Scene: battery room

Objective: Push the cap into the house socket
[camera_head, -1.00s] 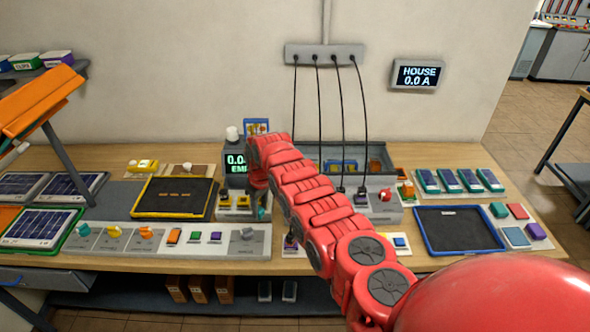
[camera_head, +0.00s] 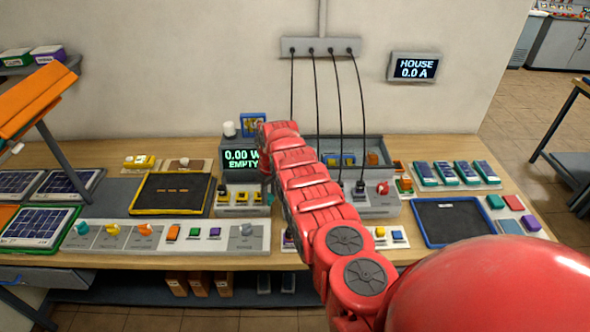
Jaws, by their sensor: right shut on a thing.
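My right arm reaches in from the lower right, and its gripper (camera_head: 272,182) points down beside the grey meter block. The gripper is shut on a small teal piece, which may be the cap; the arm hides most of the fingers and the piece. The meter block (camera_head: 241,200) has yellow parts on its front and a screen (camera_head: 241,159) reading 0.00 W EMPTY. A wall display (camera_head: 413,67) reads HOUSE 0.0 A. I cannot pick out the house socket with certainty. My left gripper is not in view.
Black cables hang from a wall bracket (camera_head: 320,47); some pass behind my arm. A grey block with a red knob (camera_head: 383,188) stands right of the arm. A blue-rimmed tray (camera_head: 418,212) and a yellow-rimmed tray (camera_head: 137,210) lie empty of large objects. A knob panel (camera_head: 195,245) lies in front.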

